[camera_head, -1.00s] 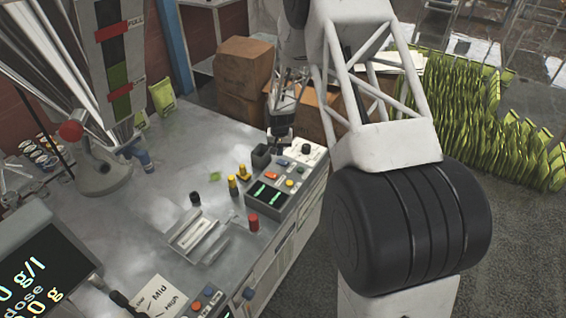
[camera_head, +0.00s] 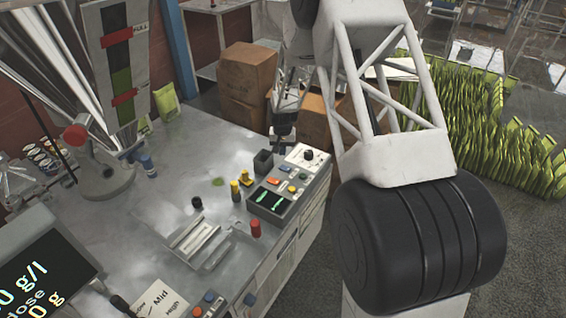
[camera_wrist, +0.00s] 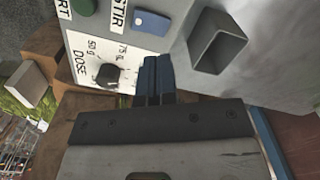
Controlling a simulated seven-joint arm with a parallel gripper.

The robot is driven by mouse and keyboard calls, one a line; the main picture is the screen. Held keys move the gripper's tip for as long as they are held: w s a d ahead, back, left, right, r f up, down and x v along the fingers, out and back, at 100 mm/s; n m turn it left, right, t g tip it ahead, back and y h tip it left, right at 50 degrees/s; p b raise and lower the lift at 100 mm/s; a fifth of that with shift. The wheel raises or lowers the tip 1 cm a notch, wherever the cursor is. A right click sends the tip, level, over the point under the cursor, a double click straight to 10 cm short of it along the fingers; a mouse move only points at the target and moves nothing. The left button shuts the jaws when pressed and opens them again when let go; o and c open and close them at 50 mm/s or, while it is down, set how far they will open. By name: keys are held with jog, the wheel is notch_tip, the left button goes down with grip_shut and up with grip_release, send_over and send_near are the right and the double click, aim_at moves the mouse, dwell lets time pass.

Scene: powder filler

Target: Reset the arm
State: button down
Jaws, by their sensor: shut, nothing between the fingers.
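My gripper (camera_wrist: 154,80) is shut and empty in the wrist view, its dark fingers pressed together. It is over the far end of the control panel, between the DOSE dial (camera_wrist: 108,75) and a dark square open-topped holder (camera_wrist: 216,42). In the head view my gripper (camera_head: 281,135) appears small, at the panel's far end beside the dark holder (camera_head: 263,161). My white lattice arm and black joint fill the right of that view. Whether the fingertips touch anything cannot be told.
The metal worktop (camera_head: 150,215) holds a metal tray (camera_head: 195,236), a red-topped knob (camera_head: 255,228) and yellow pieces (camera_head: 236,190). A display screen (camera_head: 45,270) stands at the lower left. Cardboard boxes (camera_head: 247,75) and piled green pouches (camera_head: 500,130) lie beyond.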

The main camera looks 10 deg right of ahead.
jog(key=shift+r, duration=0.15)
jog(key=s+r+n+t, duration=0.1)
jog(key=s+r, duration=1)
jog(key=r, duration=0.3)
jog(key=s+r, duration=1.1)
jog(key=r, duration=0.3)
jog(key=s+r+n, duration=0.1)
jog(key=s+r, duration=0.3)
jog(key=s, duration=1.1)
jog(key=s+a+r+t, duration=0.1)
jog(key=s+r, duration=0.2)
jog(key=s, duration=1.1)
jog(key=shift+s+r+n+t, duration=0.3)
jog(key=shift+s+r+n, duration=0.1)
